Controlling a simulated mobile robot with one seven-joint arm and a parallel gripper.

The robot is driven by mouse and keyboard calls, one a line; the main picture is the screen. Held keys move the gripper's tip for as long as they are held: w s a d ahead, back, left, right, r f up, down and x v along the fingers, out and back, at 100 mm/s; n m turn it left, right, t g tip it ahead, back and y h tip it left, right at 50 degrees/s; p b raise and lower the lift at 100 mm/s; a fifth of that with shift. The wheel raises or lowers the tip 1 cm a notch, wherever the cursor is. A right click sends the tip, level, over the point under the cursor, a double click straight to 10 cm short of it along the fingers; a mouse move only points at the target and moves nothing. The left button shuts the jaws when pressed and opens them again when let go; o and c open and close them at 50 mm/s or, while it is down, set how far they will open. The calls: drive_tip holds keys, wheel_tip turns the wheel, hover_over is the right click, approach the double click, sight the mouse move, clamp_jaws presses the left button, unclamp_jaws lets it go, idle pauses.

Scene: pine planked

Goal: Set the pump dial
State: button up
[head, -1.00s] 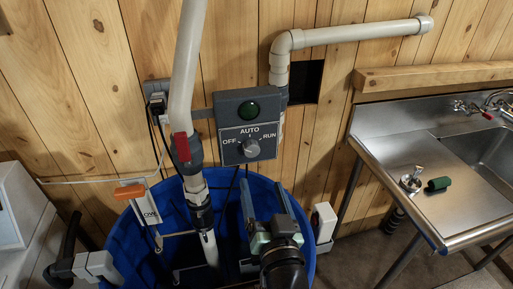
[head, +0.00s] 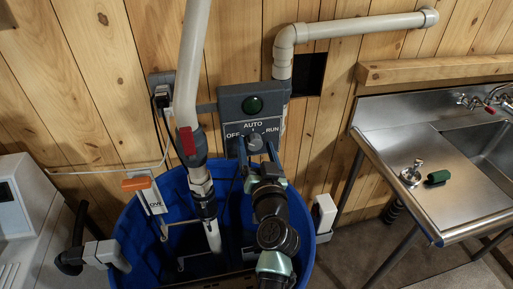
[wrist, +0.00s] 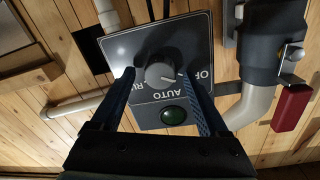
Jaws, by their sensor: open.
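The pump dial (head: 254,142) is a grey round knob on a dark control box (head: 232,108) fixed to the wall. OFF is lettered at its left, AUTO above and RUN at its right. The wrist view shows the panel upside down, with the knob (wrist: 160,71) centred; its light mark points towards the OFF side. My gripper (head: 256,152) is open in front of the panel. In the wrist view its two blue fingers (wrist: 159,76) stand on either side of the knob, with gaps visible. Whether the tips reach the knob's depth is hard to tell.
A green lamp (head: 252,105) sits above the dial. A grey pipe with a red-handled valve (head: 187,142) stands close left of the box. A blue tub (head: 130,233) is below. A steel sink counter (head: 390,150) is at the right.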

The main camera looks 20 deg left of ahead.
clamp_jaws()
drive_tip(key=shift+m, duration=0.3)
drive_tip(key=m, duration=0.5)
drive_tip(key=shift+d+m, duration=0.1)
drive_tip(key=shift+m, duration=0.2)
drive_tip(key=m+p, duration=0.1)
drive_tip(key=m, duration=0.4)
drive_tip(key=shift+g, duration=0.3)
drive_tip(key=shift+f, duration=0.1)
idle(0.4)
unclamp_jaws()
